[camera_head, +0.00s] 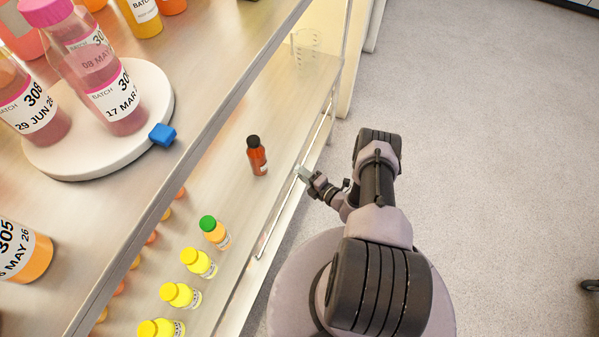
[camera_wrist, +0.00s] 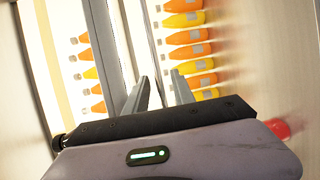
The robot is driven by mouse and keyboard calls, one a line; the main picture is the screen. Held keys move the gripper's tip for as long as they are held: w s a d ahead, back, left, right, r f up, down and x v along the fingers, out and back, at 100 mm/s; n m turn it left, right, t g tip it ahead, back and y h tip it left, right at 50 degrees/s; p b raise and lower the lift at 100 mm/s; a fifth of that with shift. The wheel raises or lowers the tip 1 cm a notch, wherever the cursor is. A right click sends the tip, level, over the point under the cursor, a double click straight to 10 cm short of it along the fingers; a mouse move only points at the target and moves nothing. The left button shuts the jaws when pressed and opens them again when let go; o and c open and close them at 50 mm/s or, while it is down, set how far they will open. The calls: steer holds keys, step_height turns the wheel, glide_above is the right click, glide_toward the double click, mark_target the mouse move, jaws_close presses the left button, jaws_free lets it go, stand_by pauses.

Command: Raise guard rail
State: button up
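The guard rail (camera_head: 276,225) is a thin, pale bar along the front edge of the lower shelf (camera_head: 222,188). It looks low against that edge. In the wrist view a thin bar, which seems to be the rail (camera_wrist: 153,38), runs down toward the space between my fingers. My gripper (camera_head: 302,173) is at the shelf's front edge, close to the rail. In the wrist view the two fingers of my gripper (camera_wrist: 158,80) stand apart with a gap between the tips. I cannot tell whether either finger touches the rail.
A dark red bottle (camera_head: 257,156) stands on the lower shelf, with a green-capped bottle (camera_head: 214,232) and several yellow-capped ones nearer. A clear beaker (camera_head: 305,46) stands at the far end. The upper shelf holds a white turntable (camera_head: 155,95) with bottles.

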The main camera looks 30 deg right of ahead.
jaws_close()
stand_by(1.4)
